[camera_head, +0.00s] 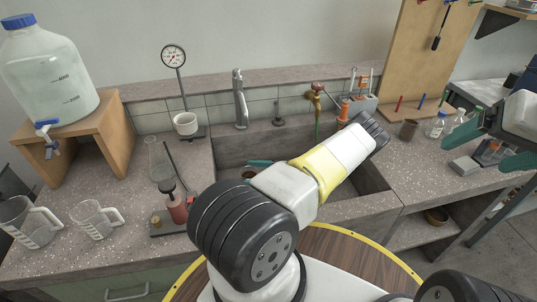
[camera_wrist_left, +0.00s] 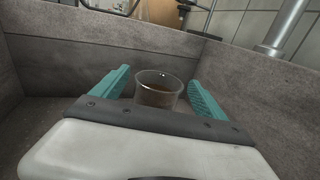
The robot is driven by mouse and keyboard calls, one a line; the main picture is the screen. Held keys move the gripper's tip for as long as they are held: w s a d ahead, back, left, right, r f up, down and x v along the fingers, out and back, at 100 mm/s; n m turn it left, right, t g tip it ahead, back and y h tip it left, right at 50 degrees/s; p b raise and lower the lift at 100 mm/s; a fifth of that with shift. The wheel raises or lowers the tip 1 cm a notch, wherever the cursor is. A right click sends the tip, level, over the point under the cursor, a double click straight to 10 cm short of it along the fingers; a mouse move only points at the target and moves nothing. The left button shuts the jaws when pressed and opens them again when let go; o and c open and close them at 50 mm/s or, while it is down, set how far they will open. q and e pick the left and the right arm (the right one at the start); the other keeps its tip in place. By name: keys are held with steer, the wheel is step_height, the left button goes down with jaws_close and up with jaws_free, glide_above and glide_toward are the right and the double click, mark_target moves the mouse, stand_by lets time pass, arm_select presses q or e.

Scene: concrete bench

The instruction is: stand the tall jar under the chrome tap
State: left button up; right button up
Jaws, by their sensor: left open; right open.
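A clear glass jar (camera_wrist_left: 158,92) with a brownish look stands in the stone sink in the left wrist view; its lower part is hidden by my gripper. In the head view only a bit of its top (camera_head: 248,174) shows. My left gripper (camera_wrist_left: 160,82) is open, with one teal finger on each side of the jar. In the head view my left gripper (camera_head: 259,164) is mostly hidden behind my arm. The chrome tap (camera_head: 239,98) rises at the sink's back edge, behind the jar. My right gripper (camera_head: 495,135) is open and empty at the far right.
The sink (camera_head: 230,152) has stone walls close around my left gripper. A brass tap with a red handle (camera_head: 317,92) stands to the right.

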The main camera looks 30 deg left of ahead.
arm_select(q)
steer(key=v, duration=1)
steer(key=shift+d, duration=0.3)
steer(key=shift+w, duration=0.1)
